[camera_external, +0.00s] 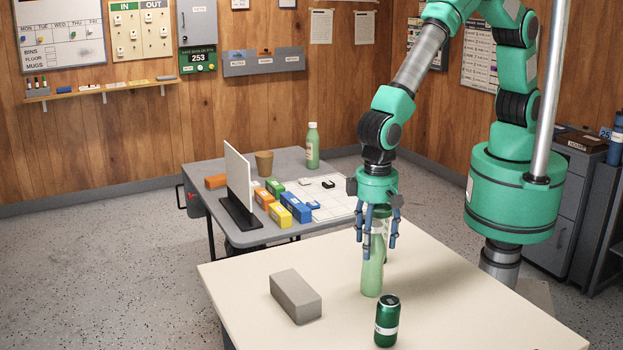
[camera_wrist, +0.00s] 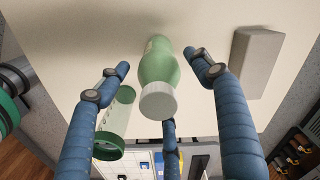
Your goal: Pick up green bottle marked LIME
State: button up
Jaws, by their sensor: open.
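A pale green bottle (camera_external: 372,272) stands upright on the cream table, below my gripper (camera_external: 376,236). Its top is hidden by my fingers in the external view. In the wrist view a green bottle with a white cap (camera_wrist: 158,85) lies between my blue fingers (camera_wrist: 163,95), with gaps on both sides. My gripper is open and empty, pointing down. A pale translucent container with a green ring (camera_wrist: 115,122) shows beside it, partly behind the left finger. Another green bottle (camera_external: 313,148) stands on the far grey table. I cannot read LIME on any of them.
A dark green can (camera_external: 387,322) stands close in front of the bottle on the cream table (camera_external: 460,305). A grey block (camera_external: 296,296) lies to the left. The far grey table (camera_external: 205,172) holds coloured boxes (camera_external: 278,214), a white upright panel (camera_external: 238,180) and a brown cup (camera_external: 264,163).

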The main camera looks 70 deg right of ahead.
aim_at(371, 264)
jog(key=shift+f, duration=0.8)
jog(key=shift+a+f+b, duration=0.15)
jog(key=shift+f+b, duration=0.6)
jog(key=shift+f, duration=1.9)
jog(key=shift+c, duration=0.5)
jog(key=c, duration=1)
